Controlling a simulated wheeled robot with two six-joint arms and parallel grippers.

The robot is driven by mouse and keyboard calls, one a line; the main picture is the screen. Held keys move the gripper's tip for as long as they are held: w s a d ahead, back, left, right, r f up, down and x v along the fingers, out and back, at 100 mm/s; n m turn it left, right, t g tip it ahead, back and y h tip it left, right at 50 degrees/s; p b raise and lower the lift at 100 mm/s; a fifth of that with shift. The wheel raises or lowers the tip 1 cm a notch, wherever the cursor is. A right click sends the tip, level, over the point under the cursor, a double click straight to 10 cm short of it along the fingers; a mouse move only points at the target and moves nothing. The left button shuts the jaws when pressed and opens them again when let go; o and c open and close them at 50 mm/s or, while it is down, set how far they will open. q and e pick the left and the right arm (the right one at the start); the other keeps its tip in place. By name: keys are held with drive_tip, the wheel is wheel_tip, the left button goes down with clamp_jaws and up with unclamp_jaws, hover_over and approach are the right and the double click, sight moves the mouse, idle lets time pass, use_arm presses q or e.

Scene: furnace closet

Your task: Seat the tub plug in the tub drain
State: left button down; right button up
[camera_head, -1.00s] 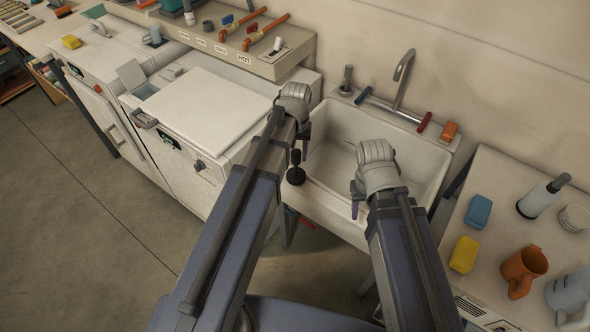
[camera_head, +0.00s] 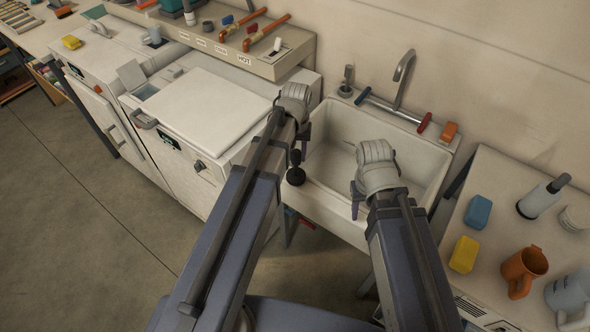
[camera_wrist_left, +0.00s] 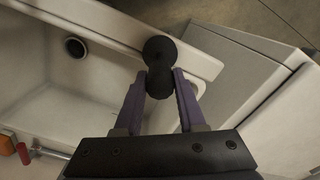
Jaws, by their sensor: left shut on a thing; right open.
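The black tub plug (camera_head: 296,174) hangs from my left gripper (camera_head: 298,148), over the near left rim of the white tub (camera_head: 325,195). In the left wrist view my left gripper (camera_wrist_left: 161,88) is shut on the knob of the plug (camera_wrist_left: 160,52). The tub drain (camera_wrist_left: 76,47) is a dark round hole in the tub floor, apart from the plug in that view. The head view does not show the drain clearly. My right gripper (camera_head: 357,200) is open and empty over the tub's near side.
A tap (camera_head: 403,75) with blue and red handles stands behind the tub, with an orange block (camera_head: 449,131) on the right rim. A white washer (camera_head: 200,110) adjoins on the left. The right counter holds a blue sponge (camera_head: 478,212), yellow sponge (camera_head: 464,254) and orange mug (camera_head: 523,268).

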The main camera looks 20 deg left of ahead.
use_arm(q)
drive_tip(key=shift+r, duration=0.2)
drive_tip(key=shift+r+p, duration=0.75)
drive_tip(key=shift+p, duration=0.2)
drive_tip(key=c, duration=1.1)
unclamp_jaws()
clamp_jaws()
drive_tip(key=shift+r, duration=0.1)
